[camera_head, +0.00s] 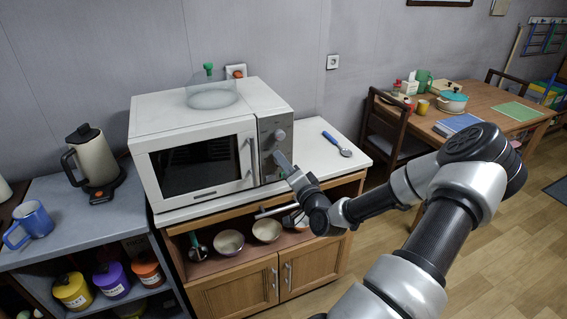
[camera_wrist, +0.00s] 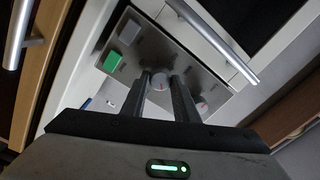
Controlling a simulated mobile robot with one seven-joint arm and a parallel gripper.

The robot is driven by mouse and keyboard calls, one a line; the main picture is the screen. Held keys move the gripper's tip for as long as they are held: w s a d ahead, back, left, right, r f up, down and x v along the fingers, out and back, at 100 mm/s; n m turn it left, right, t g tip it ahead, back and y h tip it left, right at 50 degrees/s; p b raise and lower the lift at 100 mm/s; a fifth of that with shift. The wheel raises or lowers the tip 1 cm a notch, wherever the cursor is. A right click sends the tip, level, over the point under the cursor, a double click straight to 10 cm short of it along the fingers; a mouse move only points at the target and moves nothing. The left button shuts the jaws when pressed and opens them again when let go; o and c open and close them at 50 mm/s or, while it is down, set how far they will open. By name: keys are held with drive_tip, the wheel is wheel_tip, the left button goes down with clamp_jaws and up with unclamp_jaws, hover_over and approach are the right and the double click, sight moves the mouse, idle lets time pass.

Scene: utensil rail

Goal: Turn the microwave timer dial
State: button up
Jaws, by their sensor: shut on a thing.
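The white microwave (camera_head: 195,118) stands on the cabinet top, with a grey control panel (camera_head: 268,128) right of its door. The upper dial (camera_head: 280,134) is uncovered in the head view. My gripper (camera_head: 281,160) reaches the panel below it and hides the lower dial there. In the wrist view my gripper (camera_wrist: 162,84) has its two fingers on either side of the lower dial (camera_wrist: 160,82), shut on it. The other dial (camera_wrist: 201,105) lies beyond the right finger. I cannot read which dial is the timer.
The door handle (camera_wrist: 212,40) runs close beside the panel. A green button (camera_wrist: 111,62) and a grey button (camera_wrist: 129,32) sit near the dials. A blue-handled utensil (camera_head: 337,143) lies right of the microwave. A glass cover (camera_head: 211,95) stands on top.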

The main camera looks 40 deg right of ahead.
drive_tip(key=m, duration=0.9)
drive_tip(key=m+b, duration=0.1)
drive_tip(key=m, duration=0.8)
drive_tip(key=m+h+b, duration=0.1)
drive_tip(key=m, duration=0.8)
drive_tip(key=shift+a+f+g, duration=0.2)
drive_tip(key=shift+a+g, duration=0.05)
drive_tip(key=shift+g, duration=0.05)
drive_tip(key=shift+m+b, duration=0.3)
drive_tip(key=o, duration=1.1)
drive_tip(key=shift+c, duration=0.2)
drive_tip(key=p+v, duration=0.5)
drive_tip(key=v, duration=1.2)
drive_tip(key=shift+s, duration=0.15)
